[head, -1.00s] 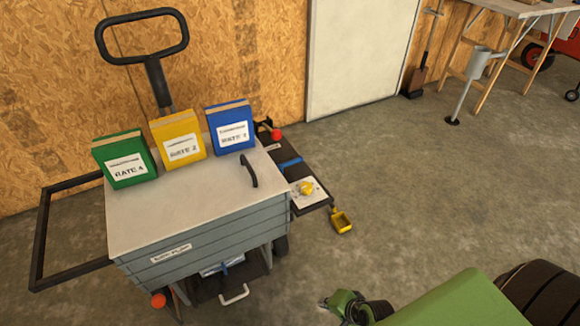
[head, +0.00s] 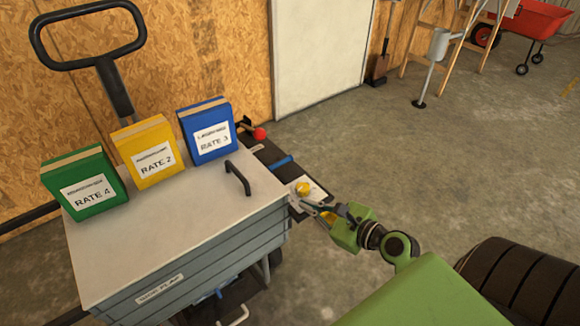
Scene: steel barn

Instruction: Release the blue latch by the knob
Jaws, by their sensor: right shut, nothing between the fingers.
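A dark side board (head: 262,152) sticks out from the right side of the grey cart. A short blue bar (head: 282,162), which looks like the blue latch, lies across it. A yellow knob (head: 302,188) sits on a white plate just in front of the blue bar. A red ball (head: 260,134) is at the board's far end. My right gripper (head: 309,206) is shut and empty, its fingertips close to the near side of the yellow knob. I cannot tell whether they touch the plate. It partly hides the board's near end and the yellow part there. My left gripper is not in view.
The cart's pale lid (head: 165,235) carries green (head: 84,184), yellow (head: 149,151) and blue (head: 206,131) boxes and a black handle (head: 238,178). The concrete floor (head: 400,170) right of the board is clear.

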